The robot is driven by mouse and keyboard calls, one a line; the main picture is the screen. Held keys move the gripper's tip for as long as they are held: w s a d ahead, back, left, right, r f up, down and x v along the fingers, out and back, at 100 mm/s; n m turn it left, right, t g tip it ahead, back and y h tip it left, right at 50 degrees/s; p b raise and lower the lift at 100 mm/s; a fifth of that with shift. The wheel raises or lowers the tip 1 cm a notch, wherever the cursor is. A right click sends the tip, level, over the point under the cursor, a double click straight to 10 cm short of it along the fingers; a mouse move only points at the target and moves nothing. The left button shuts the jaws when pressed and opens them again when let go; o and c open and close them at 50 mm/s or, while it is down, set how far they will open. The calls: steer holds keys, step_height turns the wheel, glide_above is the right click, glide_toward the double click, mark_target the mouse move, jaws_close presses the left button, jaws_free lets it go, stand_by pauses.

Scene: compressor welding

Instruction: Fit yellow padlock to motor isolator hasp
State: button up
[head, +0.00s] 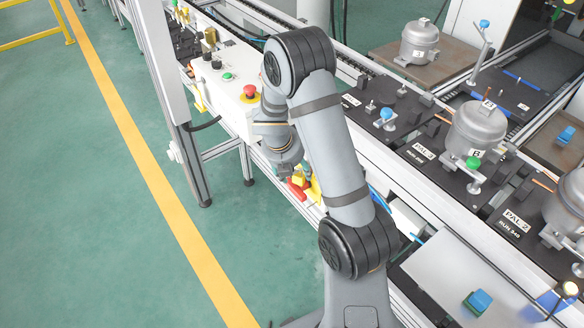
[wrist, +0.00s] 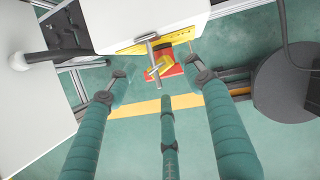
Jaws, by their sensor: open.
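In the wrist view, my gripper (wrist: 158,76) is open, with its green fingers spread on either side of a small yellow and red assembly. A yellow block (wrist: 167,47), which may be the padlock, stands in front of a red part (wrist: 164,69). A grey metal T-shaped bar (wrist: 149,46) lies beside them, below a white box edge. I cannot tell whether the padlock is in the hasp. In the head view, the yellow part (head: 299,178) and red part (head: 297,190) show just below my wrist; my fingers are mostly hidden.
A white control box (head: 228,85) with a red emergency button (head: 250,91) stands left of my arm. Pallets with grey compressors (head: 477,128) line the conveyor at right. A grey post (head: 165,90) rises at left. The green floor (head: 75,220) is clear.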

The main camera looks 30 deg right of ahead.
mark_target(298, 176)
steer(key=shift+b+x, duration=0.4)
steer(key=shift+x, duration=1.6)
steer(key=shift+c, duration=0.3)
steer(key=shift+a, duration=0.1)
steer(key=c, duration=1.2)
jaws_close()
steer(key=shift+r+m+g+y+p, duration=0.25)
steer(key=shift+m+p, duration=0.4)
steer(key=shift+p, duration=1)
steer(key=shift+m+g+y+p, duration=0.1)
steer(key=shift+m+g+p, duration=0.4)
steer(key=shift+p, duration=1.15)
steer(key=shift+s+d+m+g+y+p, duration=0.15)
steer(key=shift+m+p, duration=0.45)
steer(key=shift+p, duration=0.85)
steer(key=shift+w+d+m+g+y+p, duration=0.15)
steer(key=shift+m+p, duration=0.4)
steer(key=shift+p, duration=0.9)
